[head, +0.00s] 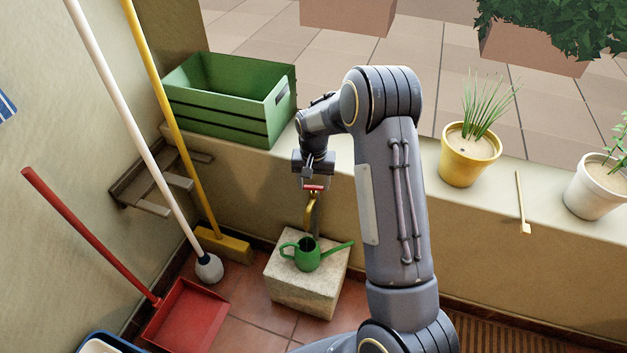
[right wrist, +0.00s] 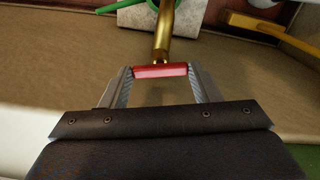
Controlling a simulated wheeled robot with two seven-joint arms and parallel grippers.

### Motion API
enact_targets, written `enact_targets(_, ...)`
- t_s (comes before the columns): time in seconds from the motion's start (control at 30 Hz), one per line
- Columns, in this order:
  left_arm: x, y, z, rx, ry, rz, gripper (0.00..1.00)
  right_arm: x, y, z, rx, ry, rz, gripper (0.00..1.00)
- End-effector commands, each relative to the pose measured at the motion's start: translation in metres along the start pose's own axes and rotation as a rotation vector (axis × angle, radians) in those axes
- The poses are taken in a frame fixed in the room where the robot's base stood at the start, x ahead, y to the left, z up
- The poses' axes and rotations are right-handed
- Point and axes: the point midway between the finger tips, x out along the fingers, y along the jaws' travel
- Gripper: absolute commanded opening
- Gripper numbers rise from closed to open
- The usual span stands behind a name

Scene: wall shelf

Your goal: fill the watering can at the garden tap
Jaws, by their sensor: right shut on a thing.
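The green watering can (head: 307,256) stands upright on a pale stone block (head: 304,289), its spout pointing right. The brass garden tap (head: 311,212) comes from the low wall just above the can. My right gripper (head: 313,188) is shut on the tap's red handle (head: 314,188). In the right wrist view the red handle (right wrist: 160,71) lies between both fingers, with the brass tap body (right wrist: 163,35) beyond it. Part of the green can (right wrist: 110,8) shows at the top edge there. I cannot make out any water. My left gripper is not in view.
A green crate (head: 217,124), a yellow pot (head: 468,160), a white pot (head: 594,188) and a small wooden tool (head: 522,205) are on the wall ledge. A yellow broom (head: 223,245), a white-handled mop (head: 208,267) and a red dustpan (head: 187,314) stand left of the block.

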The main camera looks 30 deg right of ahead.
Motion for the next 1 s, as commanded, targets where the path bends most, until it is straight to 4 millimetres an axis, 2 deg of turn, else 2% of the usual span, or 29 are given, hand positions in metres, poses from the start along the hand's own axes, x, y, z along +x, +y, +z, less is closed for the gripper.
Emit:
enact_targets(0.17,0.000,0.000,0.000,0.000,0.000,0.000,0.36,0.000,0.000,0.000,0.001,0.000,0.000,0.34)
enact_targets(0.2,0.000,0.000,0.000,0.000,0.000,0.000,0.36,0.000,0.000,0.000,0.002,0.000,0.000,0.59)
enact_targets(0.37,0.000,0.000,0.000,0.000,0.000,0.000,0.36,0.000,0.000,0.000,0.002,0.000,0.000,0.78)
enact_targets(0.67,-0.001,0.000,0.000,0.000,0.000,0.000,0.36,-0.003,0.000,0.000,0.003,0.001,0.000,0.78)
enact_targets(0.77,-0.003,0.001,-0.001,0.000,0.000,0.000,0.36,-0.014,-0.001,-0.001,0.002,0.003,-0.002,0.78)
enact_targets(1.0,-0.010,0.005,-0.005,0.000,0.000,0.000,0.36,-0.056,0.000,-0.001,0.002,0.003,-0.002,0.78)
